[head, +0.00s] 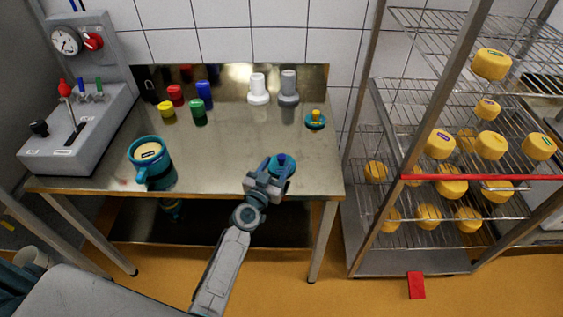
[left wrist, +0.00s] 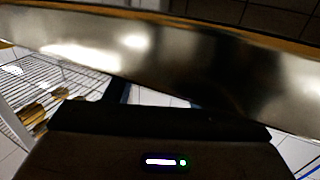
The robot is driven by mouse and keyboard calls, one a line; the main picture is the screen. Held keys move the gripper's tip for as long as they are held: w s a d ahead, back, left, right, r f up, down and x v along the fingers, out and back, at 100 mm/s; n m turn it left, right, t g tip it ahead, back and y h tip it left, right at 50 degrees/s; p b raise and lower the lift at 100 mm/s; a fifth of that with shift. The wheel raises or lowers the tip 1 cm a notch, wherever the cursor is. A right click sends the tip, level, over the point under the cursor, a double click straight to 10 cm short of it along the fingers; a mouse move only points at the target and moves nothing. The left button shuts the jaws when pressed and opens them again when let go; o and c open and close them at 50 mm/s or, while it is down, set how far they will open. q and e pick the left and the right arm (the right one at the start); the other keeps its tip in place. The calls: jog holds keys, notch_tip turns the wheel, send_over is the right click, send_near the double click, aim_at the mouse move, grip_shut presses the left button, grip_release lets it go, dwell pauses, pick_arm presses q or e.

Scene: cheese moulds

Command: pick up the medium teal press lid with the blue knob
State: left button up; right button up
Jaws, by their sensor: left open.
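The teal press lid with the blue knob (head: 282,166) lies near the front right of the steel table, its knob upward. My left gripper (head: 270,178) is open at its near side, close over the table's front edge, and overlaps part of the lid in the head view. I cannot tell whether the fingers touch it. The lid does not show in the left wrist view, which has a blurred steel surface (left wrist: 110,45) and the dark gripper body. My right gripper is not in view.
A teal mould (head: 147,170) stands at the front left. Coloured and white pieces line the back. A grey press console (head: 85,125) is at left; a wire rack with cheeses (head: 490,145) at right.

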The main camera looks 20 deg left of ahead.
aim_at(282, 161)
pick_arm(q)
jog(key=shift+w+d+f, duration=0.1)
jog(key=shift+w+d, duration=0.05)
jog(key=shift+w, duration=1.1)
jog(key=shift+s, duration=0.15)
jog(key=c, duration=1.1)
jog(key=shift+r, duration=0.2)
